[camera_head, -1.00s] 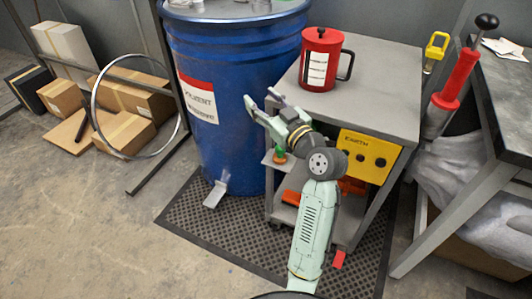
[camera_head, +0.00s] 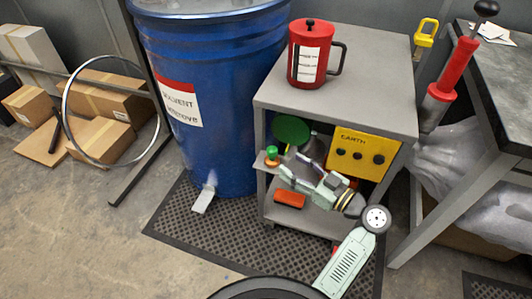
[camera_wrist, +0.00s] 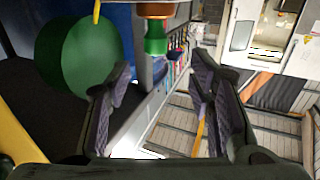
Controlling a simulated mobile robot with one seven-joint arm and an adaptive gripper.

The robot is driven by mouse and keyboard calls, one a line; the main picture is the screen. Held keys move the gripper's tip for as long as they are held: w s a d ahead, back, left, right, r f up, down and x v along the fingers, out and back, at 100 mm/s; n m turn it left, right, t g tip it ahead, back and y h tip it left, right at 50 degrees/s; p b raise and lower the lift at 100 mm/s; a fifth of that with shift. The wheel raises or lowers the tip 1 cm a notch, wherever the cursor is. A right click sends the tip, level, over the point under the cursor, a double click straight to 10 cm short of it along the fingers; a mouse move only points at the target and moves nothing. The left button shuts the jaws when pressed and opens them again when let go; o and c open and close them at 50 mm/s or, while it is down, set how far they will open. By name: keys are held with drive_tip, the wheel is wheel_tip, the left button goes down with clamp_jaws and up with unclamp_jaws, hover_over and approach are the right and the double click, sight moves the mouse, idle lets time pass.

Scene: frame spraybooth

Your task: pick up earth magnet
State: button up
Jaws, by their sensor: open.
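The yellow box marked EARTH (camera_head: 362,154) hangs under the grey cart top in the head view. No object bears the name earth magnet; a small green-and-copper piece (camera_head: 271,157) on a small ledge at the cart's left side may be it, but I cannot tell. In the wrist view this piece (camera_wrist: 155,38) stands beyond the fingertips, between them and apart from them. My gripper (camera_head: 296,168) is open and empty, under the cart top, just right of the piece. It also shows in the wrist view (camera_wrist: 160,80).
A large green disc (camera_head: 291,129) sits behind my gripper. An orange block (camera_head: 290,199) lies on the lower shelf. The cart top (camera_head: 370,90) is overhead, with a red pot (camera_head: 311,52) on it. The blue drum (camera_head: 225,110) stands close on the left.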

sight(276, 152)
drive_tip(key=x, duration=0.3)
drive_tip(key=shift+w+a+r+p, duration=0.1)
drive_tip(key=shift+w+a+p, duration=0.1)
drive_tip(key=shift+p, duration=0.2)
drive_tip(key=p+x, duration=0.2)
drive_tip(key=x, duration=0.2)
drive_tip(key=shift+w+a, duration=0.15)
drive_tip(key=shift+w, duration=0.3)
drive_tip(key=shift+w+a, duration=0.2)
drive_tip(key=shift+w, duration=0.05)
drive_tip(key=shift+c, duration=0.2)
clamp_jaws()
